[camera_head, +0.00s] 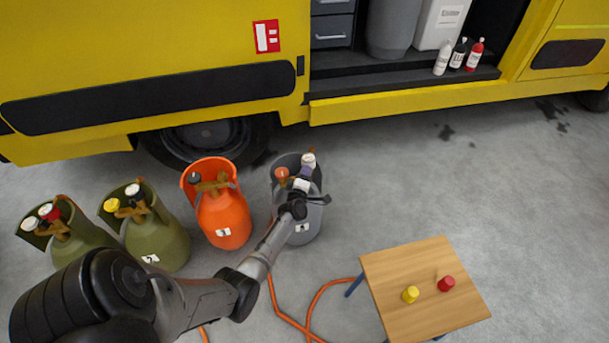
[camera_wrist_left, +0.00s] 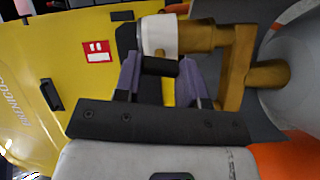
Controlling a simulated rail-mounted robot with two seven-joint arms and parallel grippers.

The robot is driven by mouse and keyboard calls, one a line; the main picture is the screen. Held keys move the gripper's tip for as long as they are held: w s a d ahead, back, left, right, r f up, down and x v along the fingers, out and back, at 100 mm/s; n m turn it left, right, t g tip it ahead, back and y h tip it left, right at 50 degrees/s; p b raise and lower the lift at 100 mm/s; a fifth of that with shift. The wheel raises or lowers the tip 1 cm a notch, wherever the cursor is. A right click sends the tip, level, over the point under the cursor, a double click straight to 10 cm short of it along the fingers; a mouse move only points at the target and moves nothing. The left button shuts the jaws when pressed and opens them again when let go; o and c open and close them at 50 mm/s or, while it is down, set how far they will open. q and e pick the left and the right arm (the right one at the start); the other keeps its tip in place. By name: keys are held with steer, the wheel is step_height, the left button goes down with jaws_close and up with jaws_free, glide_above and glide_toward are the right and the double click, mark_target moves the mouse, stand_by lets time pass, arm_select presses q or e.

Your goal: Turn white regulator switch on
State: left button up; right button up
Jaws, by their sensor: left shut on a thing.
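The white regulator switch (camera_head: 308,159) is a round white knob on the brass valve of the grey gas cylinder (camera_head: 303,222), which stands upright on the floor. My left gripper (camera_head: 304,174) reaches the top of this cylinder, inside its collar. In the left wrist view, the white knob (camera_wrist_left: 158,34) sits between the tips of the two purple-grey fingers (camera_wrist_left: 158,62), and the gripper is shut on it. The brass valve body (camera_wrist_left: 236,60) extends to the right of the knob. An orange-red knob (camera_head: 282,174) is on the same cylinder, left of the white one. My right gripper is not in view.
An orange cylinder (camera_head: 224,218) stands close on the left, with two olive cylinders (camera_head: 160,240) beyond it. A yellow van (camera_head: 150,50) is behind. A wooden table (camera_head: 405,265) with yellow and red knobs stands at right. An orange hose (camera_head: 290,320) lies on the floor.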

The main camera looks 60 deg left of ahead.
arm_select(q)
steer(key=shift+n, duration=1.6)
steer(key=o, duration=0.9)
steer(key=shift+o, duration=0.2)
steer(key=shift+s, duration=0.1)
